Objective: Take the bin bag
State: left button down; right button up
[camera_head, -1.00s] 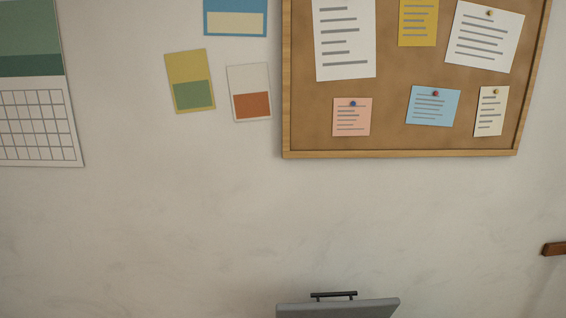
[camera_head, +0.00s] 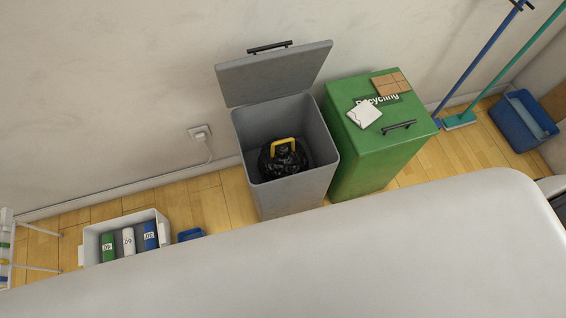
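The black bin bag (camera_head: 283,163) sits inside the open grey bin (camera_head: 288,197), low down, with its yellow tie handle (camera_head: 284,145) sticking up on top. The bin's grey lid (camera_head: 275,76) is raised and leans back toward the wall, with a dark handle on its edge. Neither of my grippers is in view, so I cannot see whether they are open or shut.
A green recycling bin (camera_head: 368,152) stands right of the grey bin, its lid closed with cardboard (camera_head: 391,83) and paper (camera_head: 364,114) on top. A white crate (camera_head: 92,243) of rolls is at left. A blue bucket (camera_head: 516,125) and mop handles are at right. A large pale surface (camera_head: 330,270) fills the foreground.

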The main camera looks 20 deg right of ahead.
aim_at(278, 158)
jog(key=j+z, duration=0.7)
jog(key=j, duration=0.2)
